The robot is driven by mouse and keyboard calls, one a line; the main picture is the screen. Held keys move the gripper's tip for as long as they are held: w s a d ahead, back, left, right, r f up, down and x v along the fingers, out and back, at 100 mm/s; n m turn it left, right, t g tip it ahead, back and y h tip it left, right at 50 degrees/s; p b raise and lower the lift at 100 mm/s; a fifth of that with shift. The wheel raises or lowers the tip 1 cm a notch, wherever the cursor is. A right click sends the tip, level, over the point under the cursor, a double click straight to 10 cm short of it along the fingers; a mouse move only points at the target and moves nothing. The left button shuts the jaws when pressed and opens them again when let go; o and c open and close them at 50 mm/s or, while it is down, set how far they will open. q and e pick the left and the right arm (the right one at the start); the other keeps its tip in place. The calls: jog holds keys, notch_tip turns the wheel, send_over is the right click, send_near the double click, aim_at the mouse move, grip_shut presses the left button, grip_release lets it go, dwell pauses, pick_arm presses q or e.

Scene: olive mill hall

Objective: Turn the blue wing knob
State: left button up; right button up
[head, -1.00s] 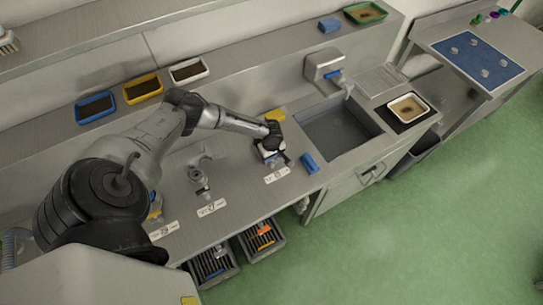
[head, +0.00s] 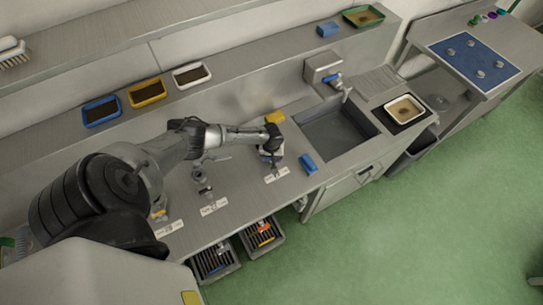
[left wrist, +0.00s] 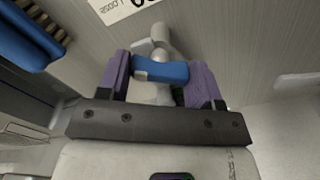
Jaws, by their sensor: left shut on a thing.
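The blue wing knob (left wrist: 165,71) shows in the left wrist view, on a pale grey valve fitting (left wrist: 160,40) on the steel counter. My left gripper (left wrist: 162,76) has its two purple finger pads on either side of the knob, shut on it. My right gripper is not in view.
The sink basin (head: 337,135) is to the right. Another fitting (head: 202,178) stands to the left. Small trays line the back shelf.

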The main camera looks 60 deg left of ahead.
pick_arm(q)
jog(key=m, duration=0.3)
jog(key=shift+m, duration=0.4)
jog(key=m, duration=0.3)
jog(key=shift+m, duration=0.3)
jog(key=m+b, duration=0.1)
jog(key=m, duration=0.2)
jog(key=shift+m, duration=0.4)
jog(key=m, duration=0.3)
jog(key=shift+m+b, duration=0.3)
jog(key=shift+b, duration=0.1)
jog(key=m+b, duration=0.1)
jog(key=m, duration=0.2)
jog(key=shift+m, duration=0.3)
jog(key=m+b, duration=0.1)
jog(key=m, duration=0.2)
jog(key=shift+m, duration=0.3)
jog(key=m+b, duration=0.2)
jog(key=m, duration=0.4)
jog(key=shift+m, duration=0.6)
